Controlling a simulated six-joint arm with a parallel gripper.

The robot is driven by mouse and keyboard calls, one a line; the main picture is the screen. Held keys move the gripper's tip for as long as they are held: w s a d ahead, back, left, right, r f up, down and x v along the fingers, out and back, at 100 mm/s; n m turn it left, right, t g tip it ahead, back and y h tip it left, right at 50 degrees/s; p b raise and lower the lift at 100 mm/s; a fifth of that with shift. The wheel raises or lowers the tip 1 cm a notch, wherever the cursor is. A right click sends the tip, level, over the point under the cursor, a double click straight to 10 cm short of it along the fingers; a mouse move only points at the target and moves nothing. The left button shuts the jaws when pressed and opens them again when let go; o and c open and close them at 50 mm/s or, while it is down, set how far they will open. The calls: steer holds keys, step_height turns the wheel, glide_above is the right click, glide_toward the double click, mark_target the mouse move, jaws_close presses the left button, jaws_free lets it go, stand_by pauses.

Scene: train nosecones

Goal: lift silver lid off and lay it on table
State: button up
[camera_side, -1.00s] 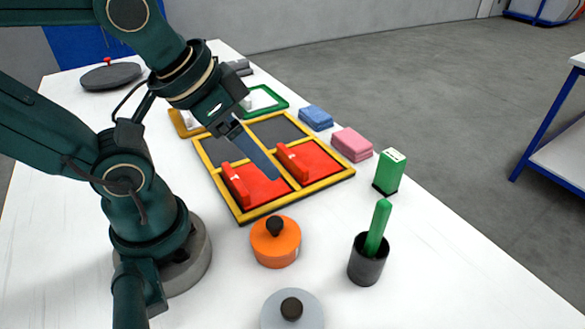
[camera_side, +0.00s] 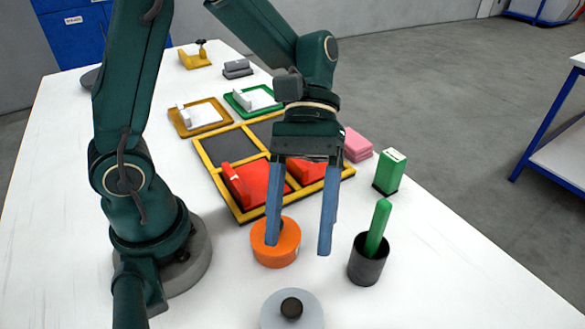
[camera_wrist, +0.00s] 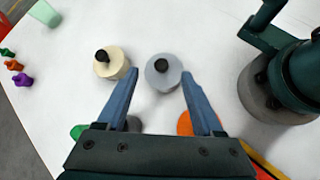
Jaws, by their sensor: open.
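The silver lid (camera_side: 275,312) with its dark round knob (camera_side: 291,307) sits at the bottom edge of the side view, partly cut off. In the wrist view the silver lid (camera_wrist: 163,78) lies ahead of the fingertips, roughly between their lines, with its pot mostly hidden under it. My gripper (camera_side: 299,248) is open and empty, its blue fingers pointing down in the side view. It is above and behind the silver lid, apart from it. In the wrist view the gripper (camera_wrist: 157,76) shows both blue fingers spread wide.
An orange lidded pot (camera_side: 278,255) is behind the left finger. A dark cup with a green stick (camera_side: 367,262) stands to the right. A cream lidded pot (camera_wrist: 110,64) is beside the silver one. White table (camera_side: 440,285) is clear at the front right.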

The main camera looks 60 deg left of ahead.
mark_target(292, 305)
steer(key=f+n+g, duration=0.1)
steer(key=f, duration=0.1)
steer(key=d+f+g+h, duration=0.1)
steer(key=f, duration=0.1)
steer(key=f+n+g+h, duration=0.1)
steer(key=shift+s+d+f+n+g, duration=0.3)
steer(key=shift+d+f, duration=0.05)
steer(key=shift+f, duration=0.05)
steer(key=shift+x, duration=2.5)
jaws_close()
